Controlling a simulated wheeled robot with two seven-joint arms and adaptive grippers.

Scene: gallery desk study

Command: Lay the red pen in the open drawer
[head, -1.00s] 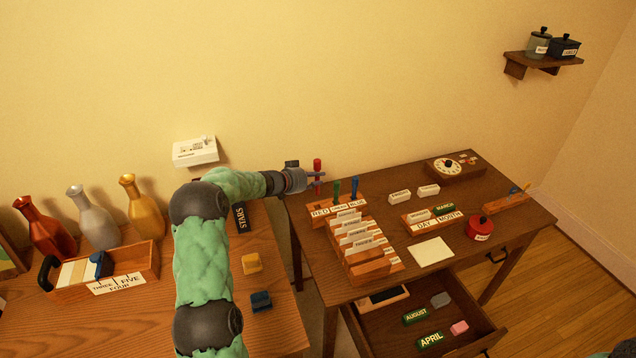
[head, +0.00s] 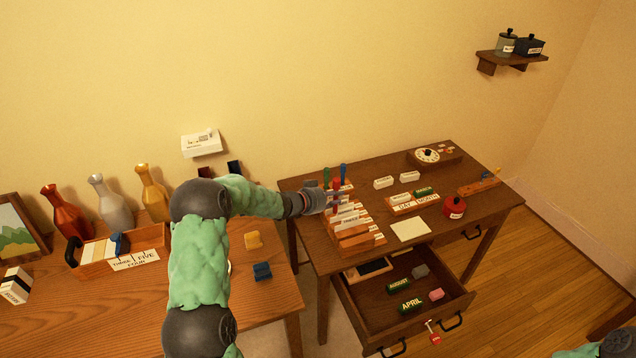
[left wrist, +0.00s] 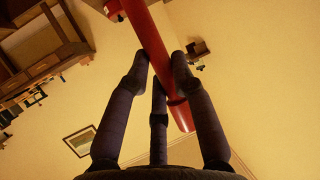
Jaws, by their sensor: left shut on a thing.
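The red pen (head: 337,184) is held in my left gripper (head: 330,200). In the left wrist view the red pen (left wrist: 150,42) runs lengthwise between the closed fingers (left wrist: 160,85). In the head view the gripper partly hides the pen, over the card rack beside the pen stand. The open drawer (head: 372,306) juts from the front of the right desk, below and to the right of the gripper.
The drawer holds green AUGUST (head: 398,285) and APRIL (head: 411,305) blocks, a pink block (head: 436,294), a grey block (head: 420,271) and a dark pad (head: 368,268). Its front left floor is bare. The card rack (head: 362,240) stands between gripper and drawer.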

